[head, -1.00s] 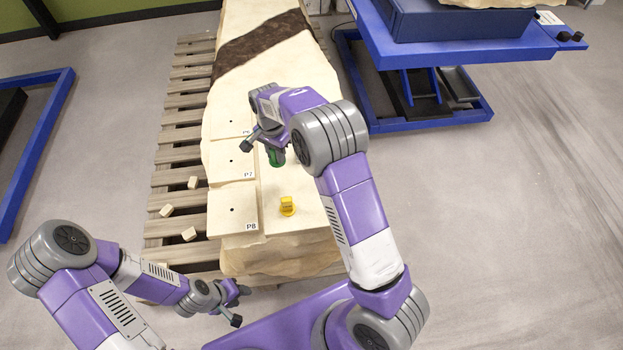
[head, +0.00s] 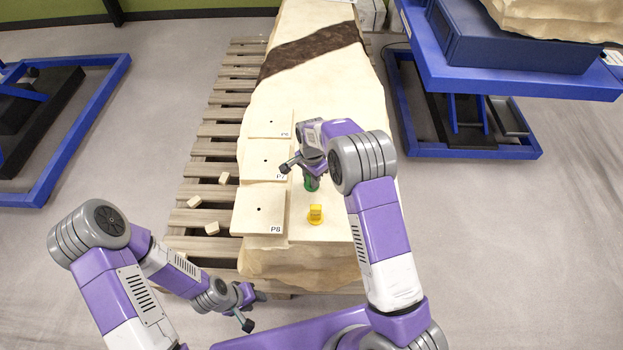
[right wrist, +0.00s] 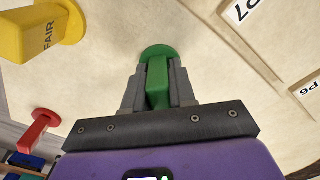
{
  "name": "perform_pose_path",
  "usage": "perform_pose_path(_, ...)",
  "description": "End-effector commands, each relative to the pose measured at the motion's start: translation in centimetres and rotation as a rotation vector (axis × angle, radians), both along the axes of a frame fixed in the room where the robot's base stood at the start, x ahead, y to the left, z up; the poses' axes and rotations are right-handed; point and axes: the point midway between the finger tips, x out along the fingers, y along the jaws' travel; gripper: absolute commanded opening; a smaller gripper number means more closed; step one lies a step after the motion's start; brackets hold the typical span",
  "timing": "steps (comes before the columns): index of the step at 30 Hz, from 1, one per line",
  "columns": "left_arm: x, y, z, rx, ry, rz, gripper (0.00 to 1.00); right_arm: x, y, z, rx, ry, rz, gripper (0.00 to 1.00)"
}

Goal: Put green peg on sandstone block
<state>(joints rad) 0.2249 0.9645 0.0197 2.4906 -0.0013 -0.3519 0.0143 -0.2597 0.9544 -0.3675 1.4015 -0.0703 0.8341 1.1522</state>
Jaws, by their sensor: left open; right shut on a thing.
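The green peg (head: 311,184) is in my right gripper (head: 313,174). In the right wrist view the jaws are shut on the middle of the green peg (right wrist: 157,82), and its round green end faces the pale stone. I cannot tell whether that end touches the stone. A long pale stone block (head: 335,95) with a dark band lies below it; I cannot tell whether this is the sandstone block or whether the lump (head: 560,18) at the upper right is. My left gripper (head: 253,309) is open and empty, low in front of the long block.
A yellow peg (head: 316,214) stands on the block near the green one. Flat tiles with holes, labelled P6 (head: 270,123), P7 (head: 262,158) and P8 (head: 259,210), lie left. A red peg (right wrist: 38,128) shows in the wrist view. A blue lift table (head: 520,70) stands right.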

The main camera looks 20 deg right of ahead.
Motion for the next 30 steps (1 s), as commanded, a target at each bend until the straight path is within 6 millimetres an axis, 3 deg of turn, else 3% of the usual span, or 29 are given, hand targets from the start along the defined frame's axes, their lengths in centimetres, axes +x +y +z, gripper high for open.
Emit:
perform_pose_path(7,0.0,0.0,-0.2,0.000,0.000,0.000,0.43,0.0,0.0,-0.4,0.000,0.000,0.001,0.00)
perform_pose_path(8,0.0,0.0,-0.1,0.000,0.000,0.000,0.43,0.0,0.0,-0.3,0.000,0.000,0.001,0.30)
perform_pose_path(12,0.0,0.0,-0.1,0.000,0.000,0.000,0.43,0.0,0.0,-0.2,0.000,0.000,0.000,0.51)
perform_pose_path(23,0.0,0.0,0.2,0.000,0.000,0.000,0.43,0.0,0.0,0.4,0.000,-0.001,0.000,0.51)
perform_pose_path(30,0.0,0.0,1.7,0.000,0.000,0.000,0.43,0.1,0.1,4.8,0.001,-0.004,0.001,0.51)
